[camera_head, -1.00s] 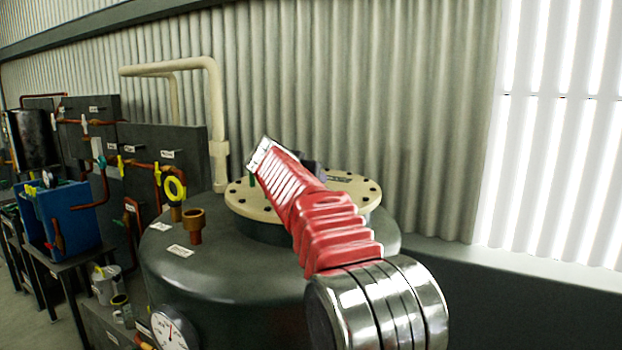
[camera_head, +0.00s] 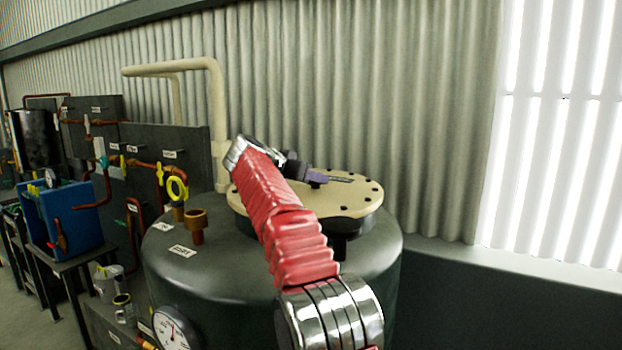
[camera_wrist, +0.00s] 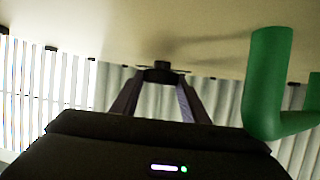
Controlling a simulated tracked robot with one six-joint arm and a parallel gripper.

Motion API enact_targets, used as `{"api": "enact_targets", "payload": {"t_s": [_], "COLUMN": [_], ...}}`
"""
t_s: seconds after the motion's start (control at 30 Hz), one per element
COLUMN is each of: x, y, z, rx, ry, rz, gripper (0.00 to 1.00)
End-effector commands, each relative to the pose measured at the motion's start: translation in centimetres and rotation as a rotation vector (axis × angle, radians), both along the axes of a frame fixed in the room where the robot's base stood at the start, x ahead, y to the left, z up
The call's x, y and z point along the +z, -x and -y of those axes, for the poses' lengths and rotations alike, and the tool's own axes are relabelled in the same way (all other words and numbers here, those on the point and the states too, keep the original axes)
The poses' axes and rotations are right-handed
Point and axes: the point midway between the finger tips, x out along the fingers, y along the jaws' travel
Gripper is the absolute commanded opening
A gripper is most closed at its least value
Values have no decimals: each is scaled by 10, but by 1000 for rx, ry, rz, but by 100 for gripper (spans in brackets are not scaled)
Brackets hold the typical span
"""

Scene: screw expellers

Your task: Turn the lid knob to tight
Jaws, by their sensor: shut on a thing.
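The cream round lid (camera_head: 350,202) with dark bolts sits on top of the dark tank (camera_head: 230,265). My gripper (camera_head: 318,179) is low over the lid's middle, past the end of my red-sleeved arm. In the wrist view, my gripper (camera_wrist: 160,78) has its two dark purple fingers on either side of a small dark knob (camera_wrist: 160,70) against the cream lid (camera_wrist: 90,25). It is shut on the knob. In the head view the knob is mostly hidden by the gripper. The knob's setting cannot be read.
A green bent handle (camera_wrist: 268,85) stands close to my gripper in the wrist view. Left of the lid are a copper stub (camera_head: 196,225), a yellow ring handle (camera_head: 177,189) and a cream pipe (camera_head: 216,110). A corrugated wall stands behind.

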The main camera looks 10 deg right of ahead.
Motion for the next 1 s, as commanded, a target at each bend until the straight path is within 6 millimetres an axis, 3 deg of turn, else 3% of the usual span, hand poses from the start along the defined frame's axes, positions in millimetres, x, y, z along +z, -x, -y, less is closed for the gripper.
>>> {"api": "enact_targets", "payload": {"t_s": [0.37,0.4,0.6,1.0], "x": [-2,-2,-1,1], "y": [-1,-1,-1,2], "z": [-2,-2,-1,-4], "rx": [2,2,0,-1], "ry": [-1,-1,-1,-1], "rz": [-2,-2,-2,-1], "gripper": [18,42,56,60]}}
